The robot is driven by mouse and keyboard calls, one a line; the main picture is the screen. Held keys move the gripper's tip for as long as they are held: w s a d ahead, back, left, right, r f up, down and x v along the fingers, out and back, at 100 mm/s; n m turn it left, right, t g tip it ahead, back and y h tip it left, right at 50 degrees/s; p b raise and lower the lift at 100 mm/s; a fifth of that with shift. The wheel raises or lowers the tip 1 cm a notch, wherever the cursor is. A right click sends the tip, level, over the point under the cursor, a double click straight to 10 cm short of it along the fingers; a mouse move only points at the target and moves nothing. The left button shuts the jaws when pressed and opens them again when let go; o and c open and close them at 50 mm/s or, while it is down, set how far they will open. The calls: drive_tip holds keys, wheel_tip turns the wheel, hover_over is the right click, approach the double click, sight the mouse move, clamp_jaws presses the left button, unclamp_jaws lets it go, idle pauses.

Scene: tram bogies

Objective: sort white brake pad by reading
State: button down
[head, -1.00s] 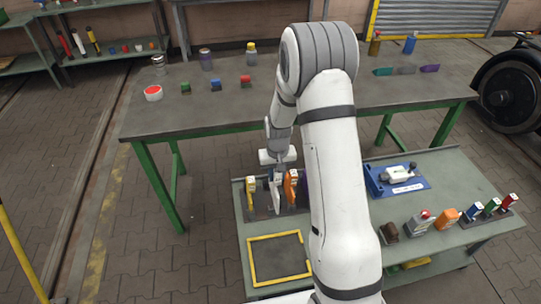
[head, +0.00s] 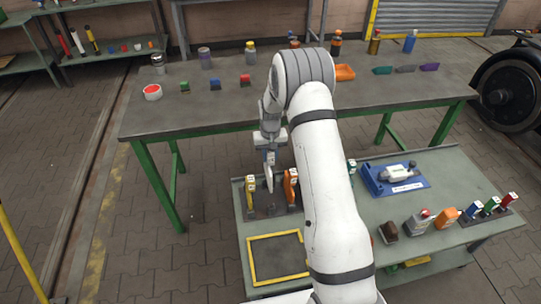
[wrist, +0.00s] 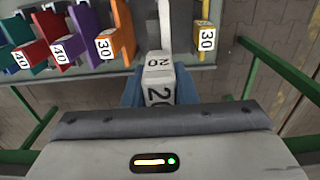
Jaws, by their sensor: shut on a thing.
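My gripper (head: 269,150) is shut on the white brake pad (head: 269,178) and holds it upright by its top end, above the rack of pads on the lower bench. In the wrist view the white pad (wrist: 158,72) sits between the blue fingers and carries the number 20. A yellow pad (head: 250,192) marked 30 (wrist: 206,40) stands on one side. An orange pad (head: 290,187) marked 30 (wrist: 106,44) stands on the other. Purple (wrist: 85,22) and other coloured pads marked 40 stand beyond it. My arm hides part of the rack in the head view.
A yellow-bordered square (head: 250,262) lies empty on the bench front. A blue fixture (head: 376,187) with a grey-white device is at right, with a brown block (head: 388,232), an orange item (head: 446,217) and coloured upright tools nearby. A green-legged table (head: 225,115) stands behind.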

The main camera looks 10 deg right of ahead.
drive_tip(key=shift+f+b, duration=2.95)
drive_tip(key=shift+f, duration=1.05)
drive_tip(key=shift+b, duration=0.4)
drive_tip(key=shift+f+b, duration=2.7)
drive_tip(key=shift+f, duration=0.1)
idle(0.8)
